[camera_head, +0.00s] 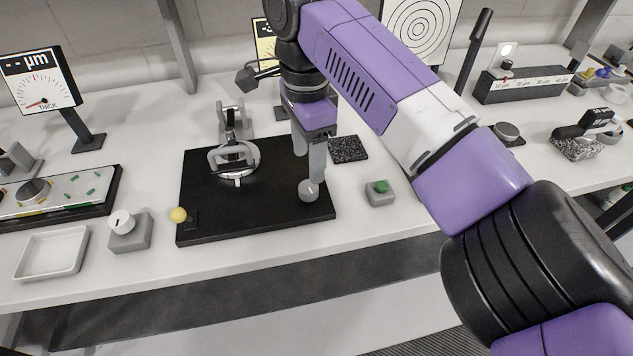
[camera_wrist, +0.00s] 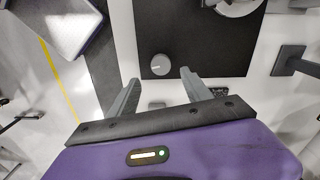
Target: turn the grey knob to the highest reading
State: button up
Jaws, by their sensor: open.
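The grey knob (camera_head: 308,190) is a small round cap with a white mark, on the front right part of the black board (camera_head: 255,208). In the wrist view the knob (camera_wrist: 161,66) shows just ahead of the gap between my fingertips. My gripper (camera_head: 309,166) is open and empty, pointing down over the knob. The near finger looks close to the knob in the head view; I cannot tell whether it touches. A mirror fixture (camera_head: 236,158) with a ring stands on the board. A yellow display (camera_head: 264,42) behind it is mostly hidden by my arm, its reading unreadable.
A grey box with a green button (camera_head: 380,190) stands right of the board. A white-knobbed box (camera_head: 127,230) and an empty tray (camera_head: 52,252) are at left. A dark speckled block (camera_head: 348,149) lies behind right.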

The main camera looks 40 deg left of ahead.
aim_at(308, 187)
notch_tip(308, 187, down, 8)
jog(key=shift+r, duration=0.15)
dwell(0.3)
grip_shut()
jog(key=shift+a+r+p, duration=0.1)
jog(key=shift+p, duration=0.25)
jog(key=shift+s+r+p, duration=0.1)
jog(key=shift+p, duration=0.6)
jog(key=shift+r+n+p, duration=0.1)
jog(key=shift+n+p, duration=0.2)
jog(key=shift+p, duration=0.25)
